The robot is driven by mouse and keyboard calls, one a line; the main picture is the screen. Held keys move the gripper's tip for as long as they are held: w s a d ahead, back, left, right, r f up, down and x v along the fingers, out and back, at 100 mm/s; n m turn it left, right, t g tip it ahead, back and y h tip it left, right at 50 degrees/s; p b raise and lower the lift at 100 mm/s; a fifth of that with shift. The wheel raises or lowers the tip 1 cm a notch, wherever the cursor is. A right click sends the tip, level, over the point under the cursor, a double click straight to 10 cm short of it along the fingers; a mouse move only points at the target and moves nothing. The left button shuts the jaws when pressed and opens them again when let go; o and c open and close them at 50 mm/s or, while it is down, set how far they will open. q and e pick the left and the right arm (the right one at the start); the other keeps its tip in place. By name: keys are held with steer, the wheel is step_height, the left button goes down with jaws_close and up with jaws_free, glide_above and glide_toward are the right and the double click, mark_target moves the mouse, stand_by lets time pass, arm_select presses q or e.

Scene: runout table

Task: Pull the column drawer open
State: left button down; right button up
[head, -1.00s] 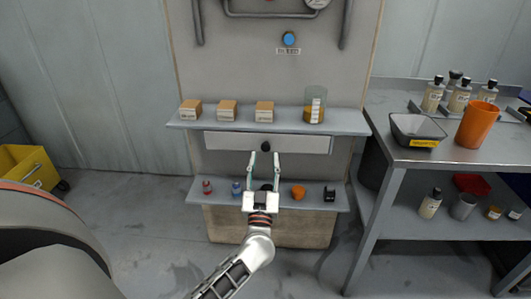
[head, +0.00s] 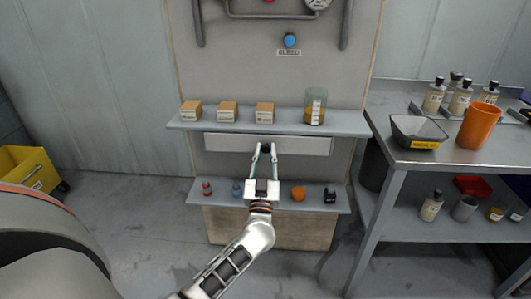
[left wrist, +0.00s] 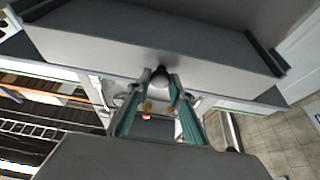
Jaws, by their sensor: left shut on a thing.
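The column drawer is a wide pale front (head: 225,143) under the upper shelf of the column, with a small dark round knob (head: 266,149) at its middle. In the left wrist view the drawer front (left wrist: 110,55) fills the upper part and its knob (left wrist: 161,74) sits between the fingertips. My left gripper (head: 265,151) is shut on the knob, its two fingers on either side of it. It also shows in the left wrist view (left wrist: 162,82). The drawer appears closed in the head view. My right gripper is not in view.
The upper shelf (head: 345,123) bears three small boxes (head: 227,111) and a beaker (head: 315,106). The lower shelf (head: 335,205) holds small items, including an orange one (head: 298,194). A metal table (head: 385,150) with bottles stands right. A yellow bin (head: 28,168) is at left.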

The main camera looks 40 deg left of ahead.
arm_select(q)
steer(key=s+d+p, duration=0.6)
steer(key=s+d, duration=0.1)
steer(key=s, duration=0.4)
steer(key=shift+s, duration=0.2)
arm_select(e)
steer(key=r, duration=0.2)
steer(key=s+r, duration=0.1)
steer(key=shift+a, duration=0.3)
arm_select(q)
steer(key=c, duration=1.8)
jaws_free()
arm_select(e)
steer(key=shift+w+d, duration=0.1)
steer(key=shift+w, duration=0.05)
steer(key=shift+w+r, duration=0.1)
arm_select(q)
steer(key=v, duration=1.2)
